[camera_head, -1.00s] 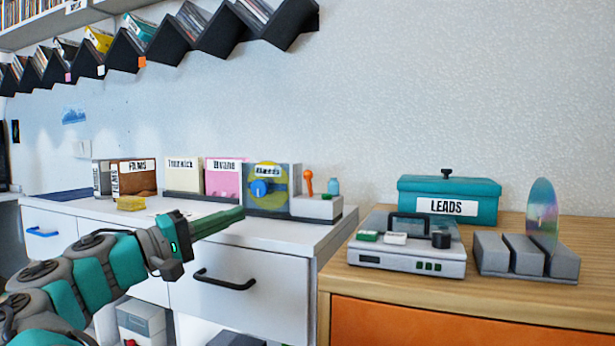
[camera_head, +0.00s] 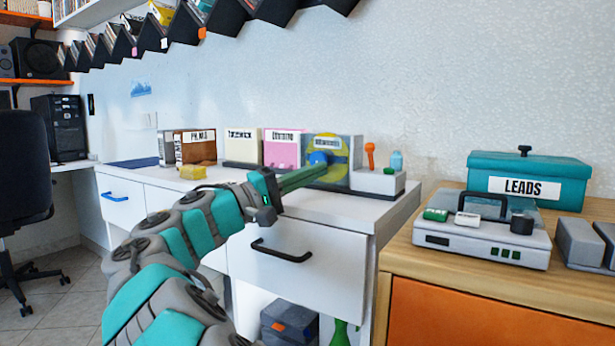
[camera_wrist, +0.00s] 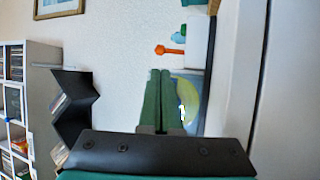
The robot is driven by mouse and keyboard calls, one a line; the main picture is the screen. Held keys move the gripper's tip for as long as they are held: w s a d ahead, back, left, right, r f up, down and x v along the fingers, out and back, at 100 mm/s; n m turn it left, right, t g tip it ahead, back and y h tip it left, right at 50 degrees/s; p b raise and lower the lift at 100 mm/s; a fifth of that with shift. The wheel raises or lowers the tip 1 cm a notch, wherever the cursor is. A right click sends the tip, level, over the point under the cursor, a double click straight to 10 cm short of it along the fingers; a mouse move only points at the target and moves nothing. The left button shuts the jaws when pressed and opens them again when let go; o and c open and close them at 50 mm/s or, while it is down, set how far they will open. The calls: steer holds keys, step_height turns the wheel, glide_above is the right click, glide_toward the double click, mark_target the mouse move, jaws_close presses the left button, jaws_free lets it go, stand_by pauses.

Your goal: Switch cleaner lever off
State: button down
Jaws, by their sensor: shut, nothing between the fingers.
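The cleaner (camera_head: 340,180) stands on the white counter. It has a yellow and blue disc face with a blue knob, and a pale block at its right. Its orange lever (camera_head: 370,156) stands upright on that block, with a round top. My gripper (camera_head: 324,169) is shut and empty, its green fingers together. In the head view they overlap the lower part of the disc face, left of the lever; whether they touch it I cannot tell. In the wrist view the picture is turned sideways; the lever (camera_wrist: 171,50) shows beyond the fingertips (camera_wrist: 160,72).
A small blue bottle (camera_head: 397,161) stands just right of the lever. Label boxes (camera_head: 282,149) stand left of the cleaner, with a yellow block (camera_head: 198,172) before them. A grey device (camera_head: 482,240) and a teal LEADS box (camera_head: 528,180) sit on the wooden cabinet. Disc shelves (camera_head: 205,22) hang above.

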mark_target(366, 149)
steer(key=x, duration=1)
steer(key=shift+b, duration=0.3)
steer(key=shift+r+p, duration=0.15)
steer(key=shift+p, duration=0.15)
